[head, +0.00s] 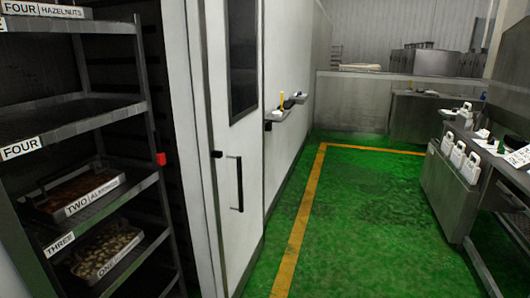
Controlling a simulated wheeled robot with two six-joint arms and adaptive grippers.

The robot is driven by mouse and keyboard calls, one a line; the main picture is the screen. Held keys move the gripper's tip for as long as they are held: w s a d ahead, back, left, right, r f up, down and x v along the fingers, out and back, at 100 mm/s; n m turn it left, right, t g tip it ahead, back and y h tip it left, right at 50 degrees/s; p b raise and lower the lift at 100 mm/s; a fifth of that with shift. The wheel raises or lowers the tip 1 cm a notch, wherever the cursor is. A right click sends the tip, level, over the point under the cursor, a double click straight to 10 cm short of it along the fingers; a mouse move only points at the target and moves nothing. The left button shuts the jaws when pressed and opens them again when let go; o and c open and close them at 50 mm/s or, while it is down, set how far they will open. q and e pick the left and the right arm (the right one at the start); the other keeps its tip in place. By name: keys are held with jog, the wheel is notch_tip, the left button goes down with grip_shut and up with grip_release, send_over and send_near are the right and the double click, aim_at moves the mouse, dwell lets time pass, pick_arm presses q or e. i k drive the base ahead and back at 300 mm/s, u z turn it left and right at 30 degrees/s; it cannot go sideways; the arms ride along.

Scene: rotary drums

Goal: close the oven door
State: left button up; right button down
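A tall white door (222,150) with a dark window (243,55) and a black vertical handle (237,183) stands left of the middle in the head view. It appears to be the oven door. Just left of it is a pale upright frame edge (180,90). I cannot tell from this angle exactly how far the door stands from its frame. Neither of my grippers is in view, and nothing is seen touching the handle.
A dark metal rack (85,118) with labelled shelves and trays of nuts (105,250) stands at the near left. A small shelf (285,112) juts from the white wall beyond the door. Green floor (370,210) is clear, with metal counters (450,190) at right.

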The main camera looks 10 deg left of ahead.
aim_at(226, 40)
jog(key=i, duration=1.05)
jog(key=u, duration=1)
jog(key=i, duration=1.65)
